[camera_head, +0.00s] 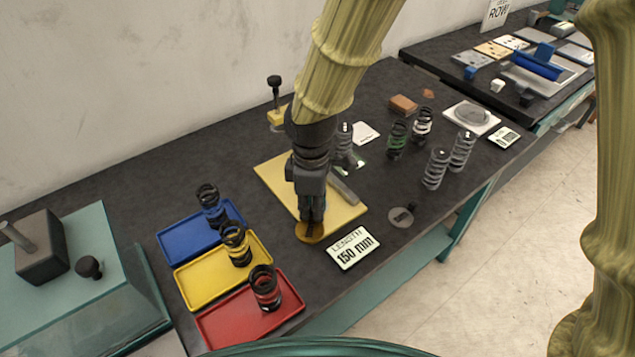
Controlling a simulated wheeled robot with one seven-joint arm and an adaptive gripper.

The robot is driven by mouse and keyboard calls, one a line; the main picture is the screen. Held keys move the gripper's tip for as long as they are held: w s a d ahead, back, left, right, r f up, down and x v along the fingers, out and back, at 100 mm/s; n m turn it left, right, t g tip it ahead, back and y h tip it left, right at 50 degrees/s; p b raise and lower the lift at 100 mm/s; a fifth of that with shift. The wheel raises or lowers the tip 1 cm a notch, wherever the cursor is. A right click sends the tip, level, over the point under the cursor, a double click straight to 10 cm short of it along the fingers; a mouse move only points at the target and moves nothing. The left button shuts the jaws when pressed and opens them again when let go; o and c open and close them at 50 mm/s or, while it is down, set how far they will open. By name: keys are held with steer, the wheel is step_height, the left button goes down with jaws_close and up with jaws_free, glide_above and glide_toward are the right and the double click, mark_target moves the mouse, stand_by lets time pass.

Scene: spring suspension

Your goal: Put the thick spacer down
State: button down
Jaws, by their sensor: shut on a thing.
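My gripper (312,212) points down over the front corner of a pale yellow board (272,177) on the dark bench. It is shut on the thick spacer (303,235), a brass-coloured round disc at its fingertips. The fingers hide part of the disc. The disc is low, by the board's front edge; I cannot tell whether it touches the surface. A grey disc (401,218) with a dark mark lies apart to the right on the bench.
A "LENGTH 150 mm" card (352,249) lies right of the spacer. Blue (178,240), yellow (200,286) and red (222,325) trays with dark springs stand at left. Several springs (435,169) stand at right. A grey bar (343,190) lies on the board.

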steer(key=w, duration=0.3)
steer(key=w+f+p, duration=0.1)
steer(key=w, duration=0.2)
steer(key=w+p, duration=0.1)
steer(key=w, duration=0.3)
steer(key=shift+d+f, duration=0.25)
steer(key=shift+d, duration=0.15)
steer(key=shift+w+r, duration=0.1)
steer(key=shift+w, duration=0.2)
steer(key=shift+s+f+p, duration=0.1)
steer(key=shift+f+p, duration=0.55)
steer(key=shift+f, duration=1.15)
steer(key=shift+f, duration=0.1)
steer(key=c, duration=1.5)
jaws_free()
steer(key=shift+o, duration=0.2)
step_height(320, 180, up, 12)
steer(key=b, duration=0.2)
